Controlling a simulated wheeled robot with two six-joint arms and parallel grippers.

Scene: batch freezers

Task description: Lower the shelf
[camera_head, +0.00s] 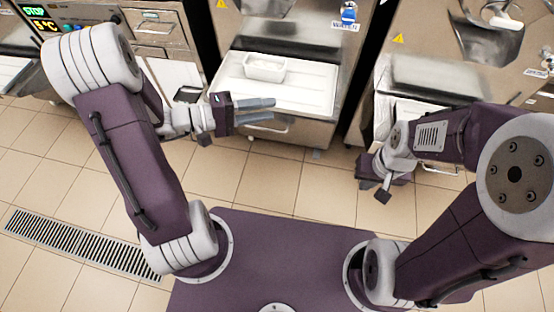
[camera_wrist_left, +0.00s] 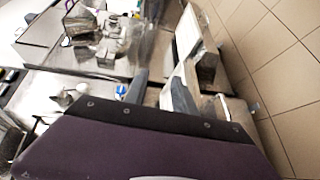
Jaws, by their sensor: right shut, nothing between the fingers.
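The shelf (camera_head: 310,86) is a white tray-like ledge on the front of the middle steel freezer, and a white container (camera_head: 265,68) stands on it. A metal handle bar (camera_head: 278,130) shows below its front edge, partly hidden by my gripper. My left gripper (camera_head: 273,110) overlaps the shelf's front left part in the head view, with its fingers pointing right and a gap between them. Its fingers also show in the left wrist view (camera_wrist_left: 158,92), apart and with nothing seen held. Whether it touches the shelf is unclear. My right gripper (camera_head: 383,194) is shut and empty, low over the floor.
Freezers stand to the left (camera_head: 158,35) and right (camera_head: 450,75) of the middle one, with dark gaps between them. A floor drain grate (camera_head: 75,240) lies at the left. The tiled floor in front of the middle freezer is clear.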

